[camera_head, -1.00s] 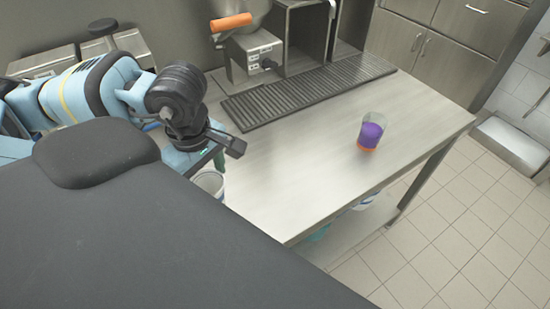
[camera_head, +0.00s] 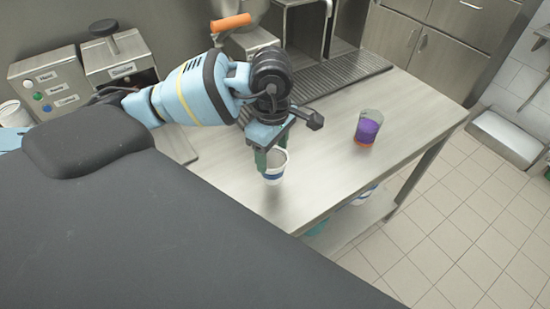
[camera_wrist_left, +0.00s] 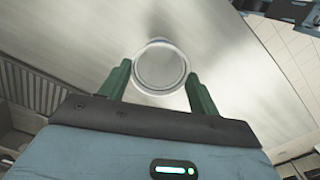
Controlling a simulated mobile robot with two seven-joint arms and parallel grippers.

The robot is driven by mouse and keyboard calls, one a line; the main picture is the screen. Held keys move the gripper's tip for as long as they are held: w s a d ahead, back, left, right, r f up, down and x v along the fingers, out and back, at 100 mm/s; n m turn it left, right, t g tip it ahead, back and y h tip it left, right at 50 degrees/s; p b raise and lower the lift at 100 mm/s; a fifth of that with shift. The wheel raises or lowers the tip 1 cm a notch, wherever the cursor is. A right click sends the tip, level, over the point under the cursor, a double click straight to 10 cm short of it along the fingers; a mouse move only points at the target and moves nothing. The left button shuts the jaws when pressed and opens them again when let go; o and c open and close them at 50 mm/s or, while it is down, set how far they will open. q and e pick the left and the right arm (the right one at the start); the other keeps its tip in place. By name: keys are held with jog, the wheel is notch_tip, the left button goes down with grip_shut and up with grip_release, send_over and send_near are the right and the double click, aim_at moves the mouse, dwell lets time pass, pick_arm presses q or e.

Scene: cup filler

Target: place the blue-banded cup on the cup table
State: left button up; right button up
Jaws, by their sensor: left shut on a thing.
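The blue-banded cup (camera_head: 274,171) is white with a blue band near its lower part. My left gripper (camera_head: 270,163) is shut on it, with green fingers on either side of its wall. The cup is upright and over the steel table (camera_head: 330,165); I cannot tell for sure if its base touches the top. In the left wrist view the cup's round rim (camera_wrist_left: 160,68) sits between the two green fingertips (camera_wrist_left: 160,80). My right gripper does not show.
A clear cup with purple and orange contents (camera_head: 368,128) stands to the right on the table. A ribbed drip grate (camera_head: 345,75) and a machine with an orange handle (camera_head: 231,22) are behind. More cups (camera_head: 362,196) sit on a lower shelf. Bare tabletop lies between.

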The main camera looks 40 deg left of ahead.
aim_at(276, 156)
pick_arm(q)
jog(key=shift+w+d, duration=0.15)
jog(key=shift+w, duration=0.05)
jog(key=shift+w+f, duration=0.15)
jog(key=shift+f, duration=1.65)
jog(key=shift+f, duration=0.1)
jog(key=shift+f, duration=0.1)
jog(key=o, duration=1.2)
jog(key=shift+c, duration=0.2)
jog(key=shift+r, duration=0.2)
notch_tip(276, 156, up, 12)
jog(key=shift+p, duration=0.3)
